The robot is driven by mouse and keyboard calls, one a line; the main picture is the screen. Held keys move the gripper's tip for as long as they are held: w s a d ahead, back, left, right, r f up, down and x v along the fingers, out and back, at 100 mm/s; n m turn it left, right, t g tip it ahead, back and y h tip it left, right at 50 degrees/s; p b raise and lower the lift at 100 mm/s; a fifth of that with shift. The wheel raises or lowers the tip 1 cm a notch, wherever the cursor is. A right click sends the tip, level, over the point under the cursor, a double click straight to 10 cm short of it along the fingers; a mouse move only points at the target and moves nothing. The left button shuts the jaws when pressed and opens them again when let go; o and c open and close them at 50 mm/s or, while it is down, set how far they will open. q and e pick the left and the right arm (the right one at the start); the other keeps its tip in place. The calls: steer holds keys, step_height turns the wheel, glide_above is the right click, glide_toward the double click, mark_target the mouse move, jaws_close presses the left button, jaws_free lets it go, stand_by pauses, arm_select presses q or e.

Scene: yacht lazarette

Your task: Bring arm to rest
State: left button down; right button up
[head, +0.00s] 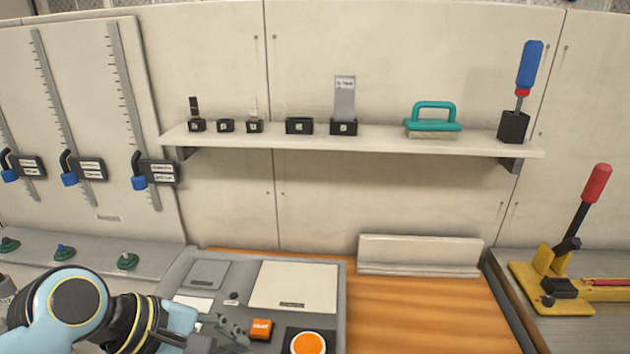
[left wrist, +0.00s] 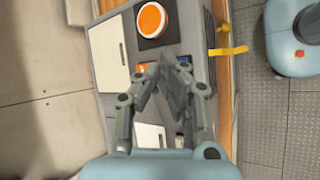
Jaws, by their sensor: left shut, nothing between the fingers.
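My left arm comes in from the lower left in the head view. Its gripper (head: 232,331) is over the grey control panel (head: 254,266), just left of an orange square button (head: 261,329). In the left wrist view the gripper (left wrist: 172,62) points along the panel, its two fingers closed together at the tips with nothing between them. The large round orange button (head: 308,344) is to the right of the gripper in the head view, and it also shows beyond the fingertips in the left wrist view (left wrist: 151,20). My right gripper is in neither view.
A shelf (head: 380,142) on the back wall holds small black holders, a teal-handled block (head: 433,118) and a blue-handled screwdriver (head: 529,68). A red-handled lever clamp (head: 594,185) stands at the right. The wooden bench top (head: 430,310) right of the panel is clear.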

arm_select(q)
steer(key=s+a+r+m+g+y, duration=0.1)
steer(key=s+a+r+m+y, duration=0.1)
steer(key=s+a+m+y, duration=0.4)
steer(key=s+a+r+m+y, duration=0.1)
steer(key=s+a+r+m, duration=0.1)
steer(key=s+a+m, duration=0.7)
steer(key=s+a+f+g+b, duration=0.15)
steer(key=f+b, duration=0.55)
steer(key=f, duration=1.4)
steer(key=s+f+b, duration=0.3)
steer(key=f+b, duration=0.4)
steer(key=f, duration=1.5)
steer(key=s+f+b, duration=0.4)
steer(key=s+f, duration=0.4)
steer(key=f, duration=0.3)
steer(key=s+a+f+g+b, duration=0.1)
steer(key=s+f+b, duration=0.4)
steer(key=s+f, duration=0.4)
step_height(320, 180, down, 3)
steer(key=shift+s+r+n+y, duration=0.15)
steer(key=shift+n+y, duration=0.15)
